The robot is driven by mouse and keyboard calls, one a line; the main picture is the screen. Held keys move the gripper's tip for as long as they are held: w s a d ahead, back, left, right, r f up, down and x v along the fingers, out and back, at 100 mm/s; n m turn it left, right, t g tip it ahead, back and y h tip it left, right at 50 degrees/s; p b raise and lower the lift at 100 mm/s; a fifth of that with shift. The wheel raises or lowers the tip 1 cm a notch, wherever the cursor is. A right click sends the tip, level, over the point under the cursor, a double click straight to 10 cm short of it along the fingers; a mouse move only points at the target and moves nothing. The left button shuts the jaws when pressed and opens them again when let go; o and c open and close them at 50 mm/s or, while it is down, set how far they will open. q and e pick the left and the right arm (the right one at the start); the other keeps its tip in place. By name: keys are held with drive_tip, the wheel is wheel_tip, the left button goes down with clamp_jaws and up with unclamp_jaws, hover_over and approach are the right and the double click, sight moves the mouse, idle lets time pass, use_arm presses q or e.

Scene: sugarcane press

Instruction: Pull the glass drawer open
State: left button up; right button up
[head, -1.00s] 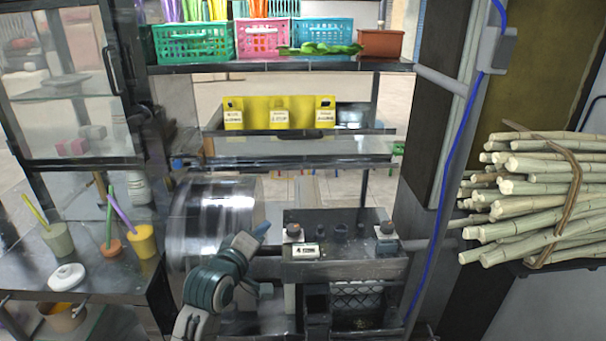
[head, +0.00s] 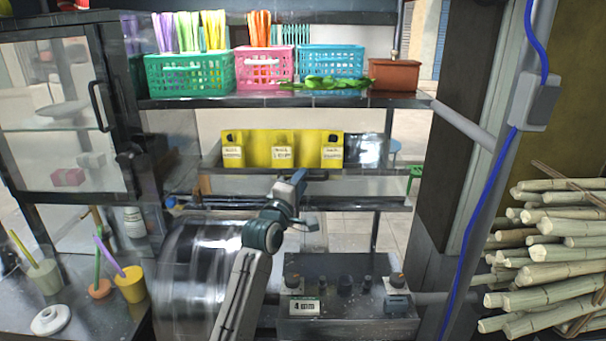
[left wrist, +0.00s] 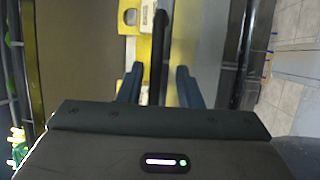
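The shallow unit below the yellow labelled panel, with a pale see-through front, looks like the glass drawer (head: 240,186). A dark bar runs along its upper front edge. My left gripper (head: 297,186) reaches up to this front, right of its middle. In the left wrist view the two fingers (left wrist: 160,86) are apart. A dark bar (left wrist: 160,45) runs between them, with a gap visible on each side. I cannot tell if the fingers touch it. My right gripper is not in view.
The yellow panel (head: 283,150) is behind the drawer front. Colored baskets (head: 190,73) stand on the shelf above. A shiny metal drum (head: 190,270) and control box (head: 345,320) are below. A glass-door cabinet (head: 60,120) is left; cane bundles (head: 560,250) are right.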

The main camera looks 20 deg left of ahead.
use_arm(q)
drive_tip(key=shift+w+r, duration=0.25)
drive_tip(key=shift+w, duration=0.1)
drive_tip(key=shift+r, duration=0.15)
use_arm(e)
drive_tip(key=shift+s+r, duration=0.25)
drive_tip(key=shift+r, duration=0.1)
use_arm(q)
drive_tip(key=shift+w, duration=0.15)
drive_tip(key=shift+c, duration=0.4)
clamp_jaws()
drive_tip(key=shift+d, duration=0.1)
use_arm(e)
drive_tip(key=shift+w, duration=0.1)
use_arm(q)
drive_tip(key=shift+f, duration=0.2)
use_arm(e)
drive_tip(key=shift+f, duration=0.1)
